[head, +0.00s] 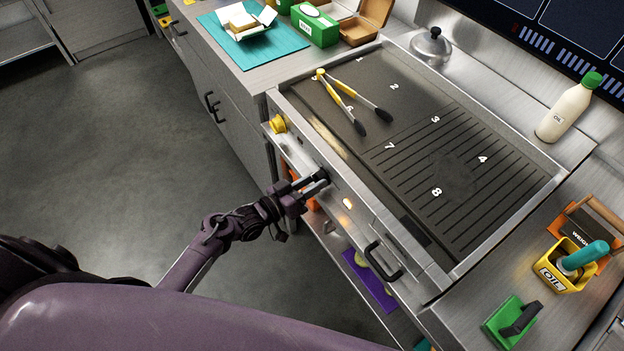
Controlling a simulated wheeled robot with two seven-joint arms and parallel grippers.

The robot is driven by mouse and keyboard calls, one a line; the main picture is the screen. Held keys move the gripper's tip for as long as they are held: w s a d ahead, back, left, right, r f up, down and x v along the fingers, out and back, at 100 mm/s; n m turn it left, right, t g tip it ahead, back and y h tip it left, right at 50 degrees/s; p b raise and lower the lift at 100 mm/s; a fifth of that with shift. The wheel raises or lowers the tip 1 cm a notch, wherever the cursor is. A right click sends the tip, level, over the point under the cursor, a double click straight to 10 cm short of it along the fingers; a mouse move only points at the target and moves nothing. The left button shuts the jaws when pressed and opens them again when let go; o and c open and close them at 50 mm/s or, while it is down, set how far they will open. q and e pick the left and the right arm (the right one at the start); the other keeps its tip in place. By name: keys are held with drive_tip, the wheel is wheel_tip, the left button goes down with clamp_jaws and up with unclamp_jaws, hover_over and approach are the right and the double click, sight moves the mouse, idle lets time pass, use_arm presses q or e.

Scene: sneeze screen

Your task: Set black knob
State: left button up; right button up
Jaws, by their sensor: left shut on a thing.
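The black knob (323,176) sits on the front panel of the griddle (425,140), to the right of a yellow knob (278,124). Only a small dark part of the black knob shows. My left gripper (316,181) is at the front panel with its fingers shut on the black knob, and they hide most of it. The knob's exact setting cannot be read. My right gripper is not in view.
Yellow-handled tongs (343,92) lie on the griddle's upper left. A black drawer handle (384,262) sticks out right of the gripper. An oil bottle (567,112), a yellow oil container (563,267) and a green block (510,322) stand at right. The floor at left is clear.

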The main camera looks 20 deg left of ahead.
use_arm(q)
drive_tip(key=shift+n, duration=0.6)
drive_tip(key=shift+p, duration=0.3)
drive_tip(key=o, duration=1)
